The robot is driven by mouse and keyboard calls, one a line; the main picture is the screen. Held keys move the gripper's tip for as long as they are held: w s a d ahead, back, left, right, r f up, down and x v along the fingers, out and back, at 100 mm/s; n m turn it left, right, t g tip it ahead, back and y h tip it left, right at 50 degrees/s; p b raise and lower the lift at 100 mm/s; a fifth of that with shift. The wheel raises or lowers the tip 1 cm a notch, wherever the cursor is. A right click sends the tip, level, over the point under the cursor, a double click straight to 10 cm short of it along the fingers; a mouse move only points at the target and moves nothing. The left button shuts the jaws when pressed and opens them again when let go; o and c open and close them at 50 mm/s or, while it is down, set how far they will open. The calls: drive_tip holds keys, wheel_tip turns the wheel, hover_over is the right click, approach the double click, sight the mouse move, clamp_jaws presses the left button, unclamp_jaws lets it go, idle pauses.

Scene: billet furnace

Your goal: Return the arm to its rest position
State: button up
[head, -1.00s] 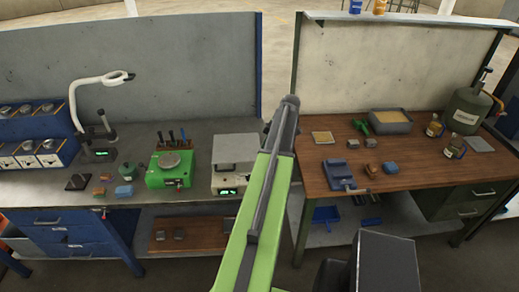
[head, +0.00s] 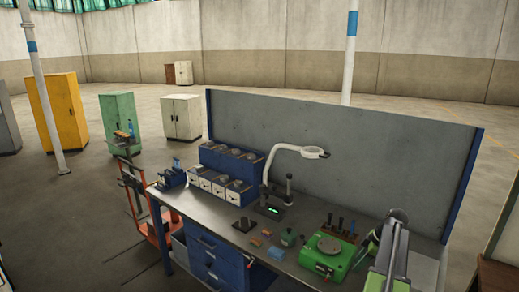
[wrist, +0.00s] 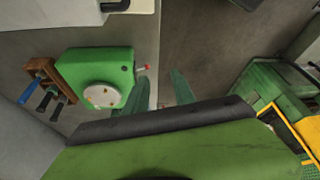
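My green arm (head: 388,262) is raised at the lower right of the head view, over the right end of the steel workbench. My gripper (wrist: 161,88) shows in the wrist view as two green fingers with a gap between them. It is open, with nothing seen between the fingers. The green device with a round plate (wrist: 100,82) lies close to the left finger in the wrist view. The same green device (head: 332,252) is left of my arm in the head view. The gripper's fingertips are not clear in the head view.
The workbench (head: 212,212) carries blue boxes (head: 228,170), a white ring lamp (head: 290,150) and small blocks. A grey panel (head: 345,140) stands behind it. An orange trolley (head: 155,215) stands at its left end. Cabinets (head: 118,120) and open floor lie beyond.

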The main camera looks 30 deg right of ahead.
drive_tip(key=w+a+f+n+g+b, duration=0.1)
drive_tip(key=w+a+f+n+b, duration=0.15)
drive_tip(key=w+a, duration=0.6)
drive_tip(key=w+a+f+n+g+b, duration=0.1)
drive_tip(key=w+a+f, duration=0.25)
drive_tip(key=a, duration=0.95)
drive_tip(key=w+a+f+n+g+b, duration=0.1)
drive_tip(key=w+a+f+b, duration=0.1)
drive_tip(key=w+a, duration=0.65)
drive_tip(key=s+a+f+b, duration=0.2)
drive_tip(key=a, duration=1)
drive_tip(key=s+a+f+b, duration=0.1)
drive_tip(key=a+f+b, duration=0.1)
drive_tip(key=a, duration=1)
drive_tip(key=s+a+m+h, duration=0.2)
drive_tip(key=s+m, duration=0.3)
drive_tip(key=m, duration=0.6)
drive_tip(key=shift+s+a+f+m+g+h+b, duration=0.15)
drive_tip(key=shift+a+f+m+g+h+b, duration=0.2)
drive_tip(key=shift+a+f, duration=0.15)
